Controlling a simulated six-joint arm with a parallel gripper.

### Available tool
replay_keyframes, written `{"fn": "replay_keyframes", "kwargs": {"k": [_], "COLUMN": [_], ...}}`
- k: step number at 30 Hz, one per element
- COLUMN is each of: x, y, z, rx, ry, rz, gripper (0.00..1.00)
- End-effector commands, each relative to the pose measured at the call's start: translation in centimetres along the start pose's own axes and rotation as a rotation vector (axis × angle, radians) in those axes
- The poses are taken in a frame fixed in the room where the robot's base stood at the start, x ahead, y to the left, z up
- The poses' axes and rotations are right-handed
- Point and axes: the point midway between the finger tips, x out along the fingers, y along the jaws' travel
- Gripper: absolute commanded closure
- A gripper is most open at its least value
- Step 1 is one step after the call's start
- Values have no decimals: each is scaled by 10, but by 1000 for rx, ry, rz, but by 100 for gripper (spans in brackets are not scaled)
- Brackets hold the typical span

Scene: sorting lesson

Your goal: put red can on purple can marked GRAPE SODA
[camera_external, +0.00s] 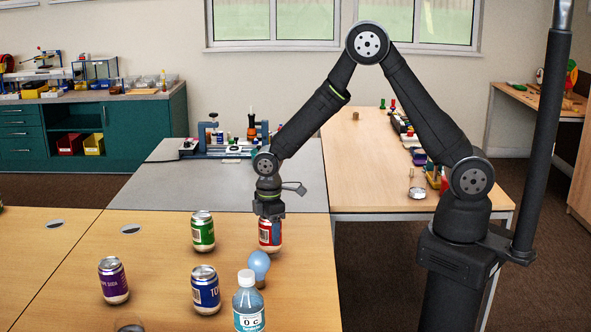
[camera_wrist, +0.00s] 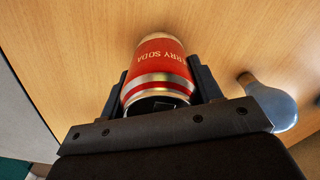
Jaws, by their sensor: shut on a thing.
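The red can (camera_external: 270,236) stands on the wooden table under my gripper (camera_external: 269,218). In the wrist view the red can (camera_wrist: 160,65) shows part of a label ending in "RRY SODA". My gripper (camera_wrist: 163,88) is shut on it, with one finger on each side. I cannot tell whether its base touches the table. The purple can (camera_external: 113,281) stands upright at the front left, apart from the red can. Part of its white lettering shows, ending in what looks like "SODA". Its top is bare.
A green can (camera_external: 203,231) and a blue can (camera_external: 205,290) stand between the purple can and my gripper. The table's left side is mostly clear.

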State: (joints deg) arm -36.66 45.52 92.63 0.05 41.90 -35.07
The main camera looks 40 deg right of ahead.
Motion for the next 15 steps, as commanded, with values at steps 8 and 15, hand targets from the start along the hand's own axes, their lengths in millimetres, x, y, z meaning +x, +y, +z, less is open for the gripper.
{"fn": "replay_keyframes", "kwargs": {"k": [8, 15], "x": [10, 14], "y": [0, 0], "z": [0, 0], "rx": [0, 0], "ry": [1, 1], "rz": [0, 0], "gripper": [63, 38]}}
